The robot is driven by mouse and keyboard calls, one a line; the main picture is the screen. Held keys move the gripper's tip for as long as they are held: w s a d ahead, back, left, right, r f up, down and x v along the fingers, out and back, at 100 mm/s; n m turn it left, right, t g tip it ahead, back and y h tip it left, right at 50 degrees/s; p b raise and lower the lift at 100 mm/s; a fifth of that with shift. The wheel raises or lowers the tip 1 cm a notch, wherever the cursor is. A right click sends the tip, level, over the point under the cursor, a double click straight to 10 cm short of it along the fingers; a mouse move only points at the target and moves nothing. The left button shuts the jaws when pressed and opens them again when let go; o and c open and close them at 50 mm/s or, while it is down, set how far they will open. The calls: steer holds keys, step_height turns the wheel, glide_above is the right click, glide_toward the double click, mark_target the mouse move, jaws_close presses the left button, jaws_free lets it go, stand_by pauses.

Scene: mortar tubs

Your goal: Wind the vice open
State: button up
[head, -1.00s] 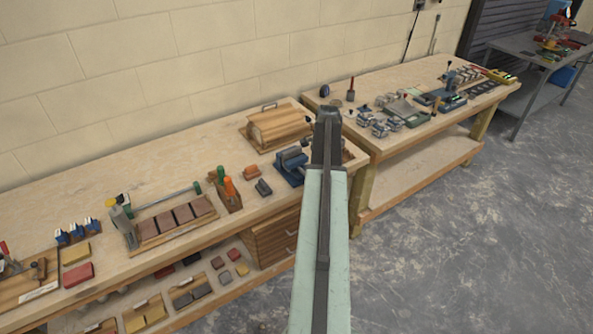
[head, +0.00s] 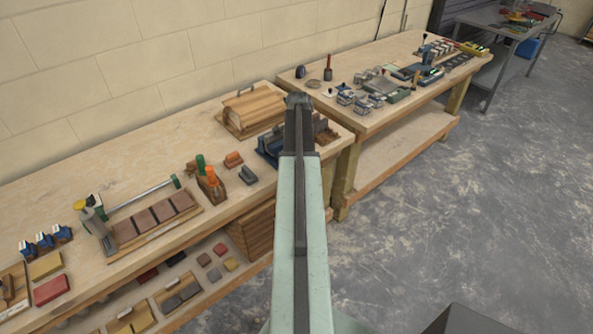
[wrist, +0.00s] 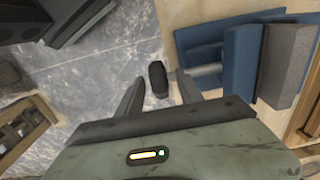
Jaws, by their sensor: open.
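The blue vice (head: 268,146) stands at the right front of the near workbench, partly hidden by my arm in the head view. In the wrist view its blue body (wrist: 241,62) and a grey jaw block (wrist: 287,65) are at the right. A grey rod (wrist: 208,72) points left from it, and a dark handle grip (wrist: 158,79) is near its outer end. My gripper (wrist: 158,74) is open, with one finger on each side of the dark grip. I cannot tell whether the fingers touch it. My arm hides the gripper in the head view.
A wooden box (head: 256,108) sits behind the vice. A small dark block (head: 248,175) and a wooden holder with orange and green handles (head: 211,185) are to its left. A second bench (head: 400,140) stands beyond. The grey floor (head: 430,220) at right is open.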

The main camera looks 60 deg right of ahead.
steer(key=shift+f+b, duration=0.35)
steer(key=shift+f, duration=0.6)
steer(key=shift+r, duration=0.1)
steer(key=shift+a, duration=0.1)
jaws_close()
